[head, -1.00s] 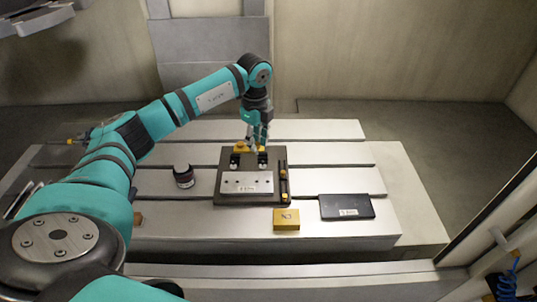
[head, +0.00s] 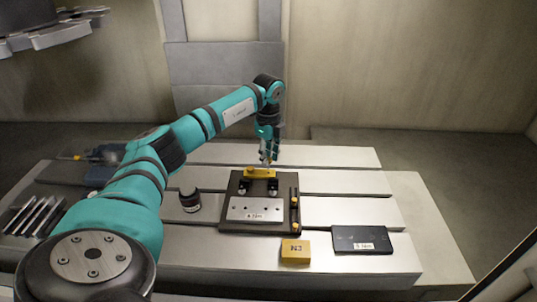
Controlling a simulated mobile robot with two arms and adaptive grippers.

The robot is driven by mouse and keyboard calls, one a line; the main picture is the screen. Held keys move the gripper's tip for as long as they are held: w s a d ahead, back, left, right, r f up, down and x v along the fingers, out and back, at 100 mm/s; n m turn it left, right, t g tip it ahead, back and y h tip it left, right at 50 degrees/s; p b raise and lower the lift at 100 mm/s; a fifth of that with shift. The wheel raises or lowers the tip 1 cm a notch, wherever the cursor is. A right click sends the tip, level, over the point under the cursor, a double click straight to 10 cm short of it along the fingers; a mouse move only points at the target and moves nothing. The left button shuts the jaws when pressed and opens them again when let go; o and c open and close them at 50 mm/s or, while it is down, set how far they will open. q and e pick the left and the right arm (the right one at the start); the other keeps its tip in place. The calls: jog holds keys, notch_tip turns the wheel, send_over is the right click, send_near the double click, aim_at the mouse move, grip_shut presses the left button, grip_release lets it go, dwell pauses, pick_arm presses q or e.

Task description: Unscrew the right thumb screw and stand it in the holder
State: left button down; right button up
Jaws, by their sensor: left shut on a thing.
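The dark mould base (head: 227,216) lies on the slotted table, with a light plate (head: 256,209) at its front. A yellow bar (head: 258,173) crosses its back edge, with two small black fittings just in front, a left one (head: 244,187) and a right one (head: 272,186). My left gripper (head: 268,157) points down above the right part of the yellow bar. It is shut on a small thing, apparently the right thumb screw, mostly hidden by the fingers. A narrow dark strip with yellow parts (head: 295,203) runs along the base's right side; whether it is the holder is unclear. My right gripper is out of view.
A dark round jar (head: 189,200) stands left of the base. A yellow box (head: 295,252) and a flat black case (head: 361,240) lie at the front right. Several dark bars (head: 35,215) lie at far left. The table's back right is clear.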

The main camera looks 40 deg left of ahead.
pick_arm(q)
jog(key=shift+f, duration=0.45)
jog(key=shift+p, duration=0.4)
dwell(0.4)
jog(key=shift+f, duration=0.4)
dwell(0.6)
jog(key=shift+f, duration=0.15)
jog(key=shift+f+b, duration=0.3)
jog(key=shift+f, duration=0.65)
jog(key=c, duration=1.1)
grip_release()
jog(key=shift+o, duration=0.2)
